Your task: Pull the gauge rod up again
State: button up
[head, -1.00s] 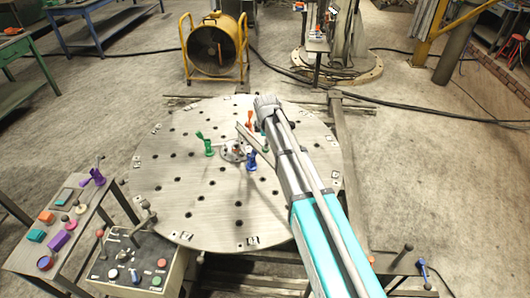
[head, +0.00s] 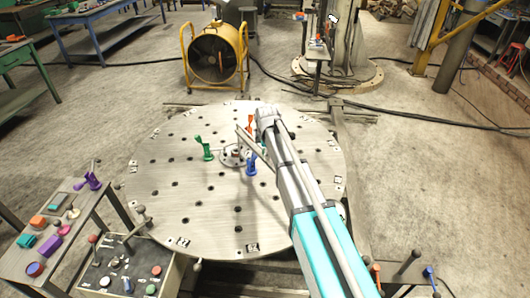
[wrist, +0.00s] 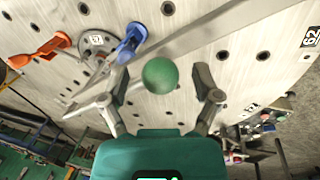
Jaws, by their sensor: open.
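A green ball (wrist: 160,75) shows between the fingers of my gripper (wrist: 160,97) in the wrist view. It looks like a knob seen end on; no rod shows beneath it, and I cannot tell for sure that it is the gauge rod's top. My gripper is open, one finger on each side, with clear gaps to the ball. How far the ball lies in depth is hard to tell. In the head view the ball is not seen and my arm hides the fingers.
The round perforated table (head: 200,205) carries a green clamp (head: 204,148), a blue clamp (head: 251,166) and an orange clamp (wrist: 42,48) around a small disc (wrist: 97,40). A pale bar slants near my arm. A control box (head: 120,265) and side bench stand at left, a yellow fan (head: 214,55) behind.

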grip_shut()
dwell(0.3)
jog(key=shift+r, duration=0.15)
notch_tip(320, 180, up, 9)
jog(key=p, duration=0.9)
jog(key=shift+r+p, duration=0.2)
jog(key=shift+p, duration=0.15)
jog(key=shift+w, duration=0.2)
